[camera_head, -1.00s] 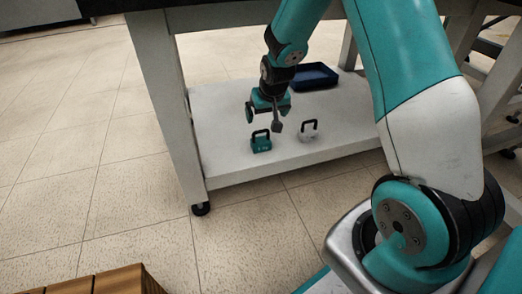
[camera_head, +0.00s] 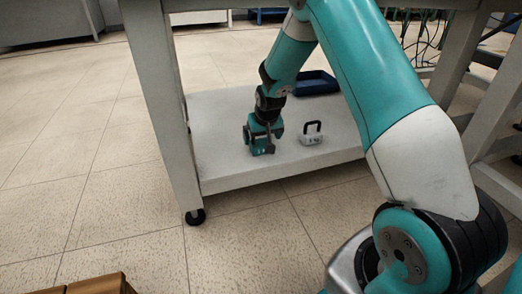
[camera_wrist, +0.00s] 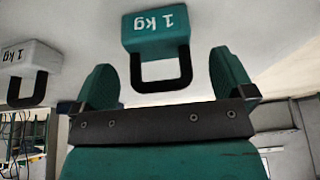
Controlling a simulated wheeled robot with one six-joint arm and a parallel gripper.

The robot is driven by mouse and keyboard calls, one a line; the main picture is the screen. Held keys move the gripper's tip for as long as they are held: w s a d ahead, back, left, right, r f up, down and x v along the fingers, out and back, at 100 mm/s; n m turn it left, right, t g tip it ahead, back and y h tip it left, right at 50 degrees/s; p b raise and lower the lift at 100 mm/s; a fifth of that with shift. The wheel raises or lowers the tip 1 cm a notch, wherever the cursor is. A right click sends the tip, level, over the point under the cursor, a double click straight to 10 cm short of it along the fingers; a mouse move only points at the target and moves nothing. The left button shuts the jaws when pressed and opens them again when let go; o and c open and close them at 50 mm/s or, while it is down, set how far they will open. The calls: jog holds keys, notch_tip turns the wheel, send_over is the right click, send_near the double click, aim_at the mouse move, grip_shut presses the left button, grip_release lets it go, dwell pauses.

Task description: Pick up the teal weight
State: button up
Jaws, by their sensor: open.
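The teal weight (camera_wrist: 157,30), marked 1 kg and with a black handle, sits on the white lower shelf (camera_head: 225,178). In the wrist view its handle lies between the two fingers of my gripper (camera_wrist: 160,85), with a gap on each side. My gripper is open. In the head view my gripper (camera_head: 262,140) is down at the teal weight (camera_head: 262,150) and covers its upper part, handle included.
A white 1 kg weight (camera_head: 311,139) with a black handle stands close to the right on the same shelf; it also shows in the wrist view (camera_wrist: 28,58). Table legs (camera_head: 165,120) flank the shelf.

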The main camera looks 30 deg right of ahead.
aim_at(261, 142)
jog(key=b+x, duration=0.2)
jog(key=x, duration=0.2)
jog(key=shift+d+b, duration=0.1)
jog(key=shift+b, duration=0.25)
jog(key=shift+r, duration=0.15)
jog(key=c, duration=1.4)
jog(key=shift+r, duration=0.1)
jog(key=shift+c, duration=1.1)
jog(key=shift+r, duration=0.1)
